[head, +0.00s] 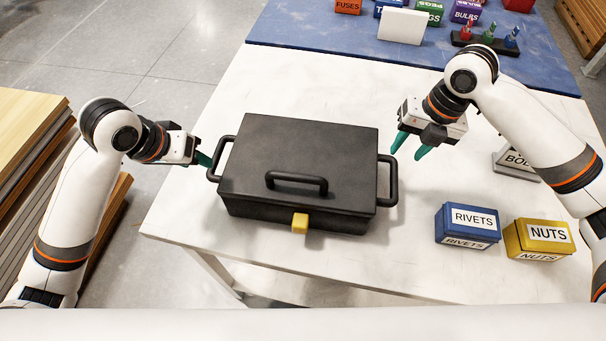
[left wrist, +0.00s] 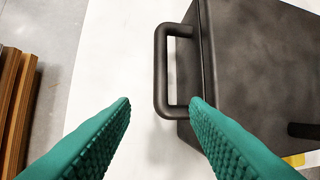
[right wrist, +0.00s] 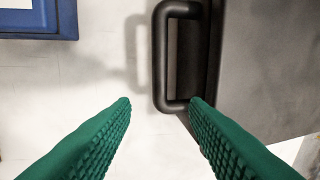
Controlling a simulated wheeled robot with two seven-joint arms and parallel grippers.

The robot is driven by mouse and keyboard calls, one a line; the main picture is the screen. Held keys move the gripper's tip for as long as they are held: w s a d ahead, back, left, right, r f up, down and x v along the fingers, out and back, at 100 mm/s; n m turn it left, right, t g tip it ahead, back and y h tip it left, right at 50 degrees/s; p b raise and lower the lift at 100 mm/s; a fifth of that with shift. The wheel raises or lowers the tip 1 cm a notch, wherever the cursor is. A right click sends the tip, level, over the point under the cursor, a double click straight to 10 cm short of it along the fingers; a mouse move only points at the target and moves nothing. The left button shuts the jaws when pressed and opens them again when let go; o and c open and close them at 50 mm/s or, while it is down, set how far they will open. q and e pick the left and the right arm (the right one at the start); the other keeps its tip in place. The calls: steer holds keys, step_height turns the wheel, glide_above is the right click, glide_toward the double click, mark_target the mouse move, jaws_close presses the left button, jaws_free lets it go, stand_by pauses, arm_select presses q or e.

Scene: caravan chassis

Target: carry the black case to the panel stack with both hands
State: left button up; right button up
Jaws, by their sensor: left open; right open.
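The black case (head: 300,160) lies flat and closed on the white table, with a handle on its lid, a yellow latch (head: 300,221) at its front and a side handle at each end. My left gripper (head: 207,160) is open beside the left side handle (head: 220,158); in the left wrist view the handle (left wrist: 162,75) lies ahead of the fingertips, near the right finger. My right gripper (head: 408,148) is open near the right side handle (head: 389,180); in the right wrist view that handle (right wrist: 160,60) is also ahead, near the right finger. The panel stack (head: 28,140) stands at the left.
A blue RIVETS box (head: 467,226) and a yellow NUTS box (head: 538,240) stand right of the case. A blue mat (head: 330,25) at the back holds several labelled boxes and a white block (head: 402,26). Floor separates the stack from the table.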

mark_target(395, 165)
arm_select(q)
steer(key=x, duration=0.7)
steer(key=shift+d+f, duration=0.1)
steer(key=shift+f, duration=0.2)
arm_select(e)
steer(key=f, duration=0.2)
steer(key=a+f, duration=0.1)
steer(key=f, duration=0.4)
steer(key=shift+a+f, duration=0.25)
steer(key=shift+f, duration=0.05)
arm_select(q)
steer(key=shift+w, duration=0.1)
jaws_close()
arm_select(e)
jaws_close()
arm_select(q)
steer(key=shift+r, duration=0.1)
arm_select(e)
steer(key=shift+w+r, duration=0.1)
